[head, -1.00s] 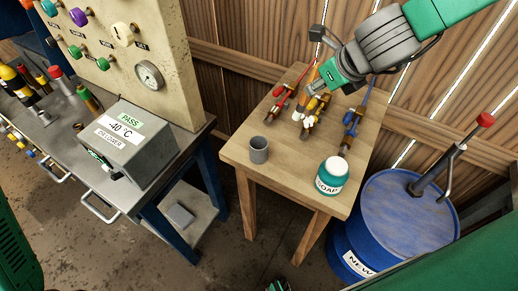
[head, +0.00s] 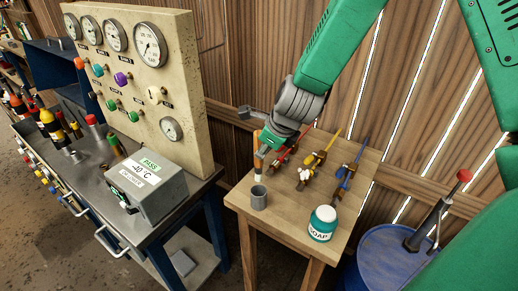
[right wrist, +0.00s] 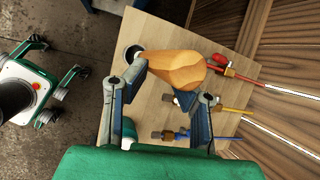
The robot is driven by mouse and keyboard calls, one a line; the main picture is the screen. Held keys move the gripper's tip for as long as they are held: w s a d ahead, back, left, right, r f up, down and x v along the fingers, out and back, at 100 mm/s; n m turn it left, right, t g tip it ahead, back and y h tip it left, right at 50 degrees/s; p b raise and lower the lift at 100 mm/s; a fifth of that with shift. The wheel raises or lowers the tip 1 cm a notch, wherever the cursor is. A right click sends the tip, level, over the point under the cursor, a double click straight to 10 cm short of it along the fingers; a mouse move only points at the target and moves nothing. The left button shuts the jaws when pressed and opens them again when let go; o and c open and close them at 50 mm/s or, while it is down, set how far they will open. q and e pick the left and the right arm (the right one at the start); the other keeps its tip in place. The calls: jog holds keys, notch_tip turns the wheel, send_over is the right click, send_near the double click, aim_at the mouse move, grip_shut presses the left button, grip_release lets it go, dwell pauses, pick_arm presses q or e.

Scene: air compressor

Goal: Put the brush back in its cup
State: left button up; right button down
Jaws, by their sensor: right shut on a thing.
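The brush (head: 257,163) has an orange wooden handle and a pale lower part. My right gripper (head: 265,150) is shut on it and holds it about upright. The small grey cup (head: 259,199) stands on the wooden table, and the brush's lower end is just above or behind its rim in the head view. In the right wrist view the brush's orange handle (right wrist: 178,68) lies between the fingers (right wrist: 170,88), partly overlapping the dark opening of the cup (right wrist: 131,54). I cannot tell whether the tip is over the opening. My left gripper is not in view.
The wooden table (head: 285,230) also holds a soap jar (head: 323,223) right of the cup and several red, yellow and blue-coloured fittings behind. A metal bench with a grey PASS box (head: 147,187) stands left. A blue drum (head: 388,258) stands at right.

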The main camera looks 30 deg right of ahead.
notch_tip(320, 180, down, 10)
jog(key=b, duration=0.8)
jog(key=shift+w+d+f, duration=0.2)
jog(key=shift+d, duration=0.05)
